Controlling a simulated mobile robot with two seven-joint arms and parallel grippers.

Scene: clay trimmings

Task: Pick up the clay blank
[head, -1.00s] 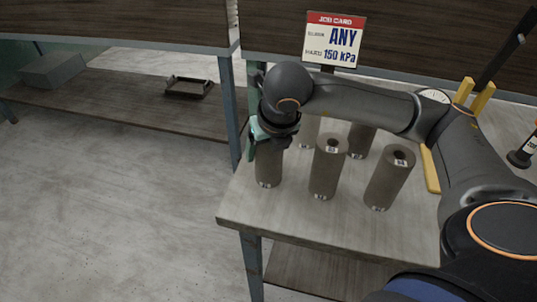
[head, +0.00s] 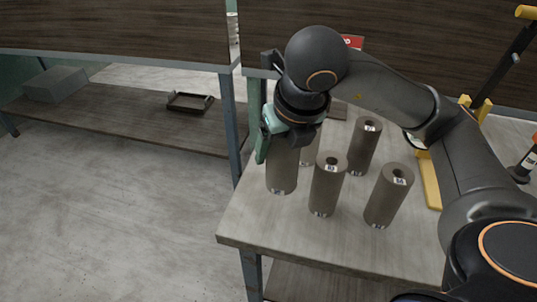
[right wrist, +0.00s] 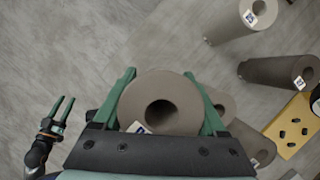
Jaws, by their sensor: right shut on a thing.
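My right gripper (head: 281,138) is shut on a grey-brown clay blank (head: 282,176), an upright cylinder at the left of the group on the table. In the right wrist view, the green fingers (right wrist: 160,76) flank the blank's round end with its dark centre hole (right wrist: 182,92). The blank appears slightly raised, but a gap beneath it is hard to make out. Similar blanks stand nearby: front middle (head: 327,188), right (head: 388,198), back (head: 365,148), and one partly hidden behind the gripper (head: 311,150). My left gripper (right wrist: 62,108) shows only in the right wrist view, with fingers apart and empty.
The blanks stand on a grey table (head: 290,232); its front is bare. A yellow piece (head: 429,180) lies right of the blanks. A red-topped card (head: 353,42) is mostly hidden behind my arm. A dark tray (head: 190,103) sits on a low shelf at left.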

